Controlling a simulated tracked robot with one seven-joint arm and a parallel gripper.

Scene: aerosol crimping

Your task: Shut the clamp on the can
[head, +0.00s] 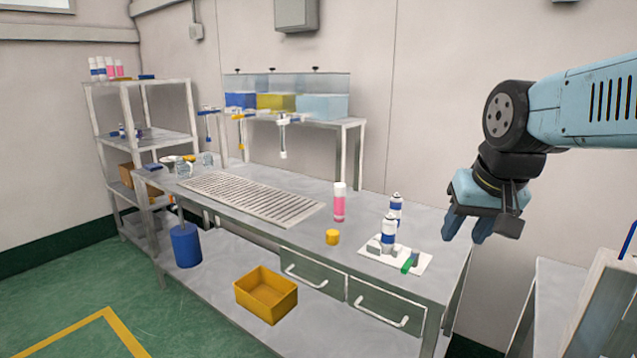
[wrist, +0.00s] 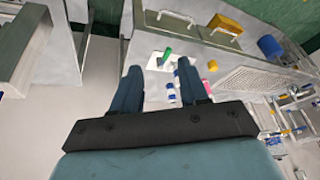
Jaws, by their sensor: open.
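A white can with a blue band (head: 388,235) stands upright on a white base plate (head: 426,258) near the right end of the bench. A grey block (head: 373,247) sits beside the can's foot, and a green piece (head: 409,263), perhaps the clamp's handle, lies at the plate's front. I cannot tell from here whether the clamp is shut. My gripper (head: 465,225) is open and empty, pointing down, above and to the right of the plate, apart from everything. In the wrist view, the green piece (wrist: 166,52) shows between my fingers.
A second blue-banded can (head: 396,205) stands just behind. A pink and white can (head: 339,203) and a yellow cap (head: 332,237) stand to the left. A slatted grate (head: 250,198) covers the bench's middle. A yellow bin (head: 266,294) sits on the lower shelf.

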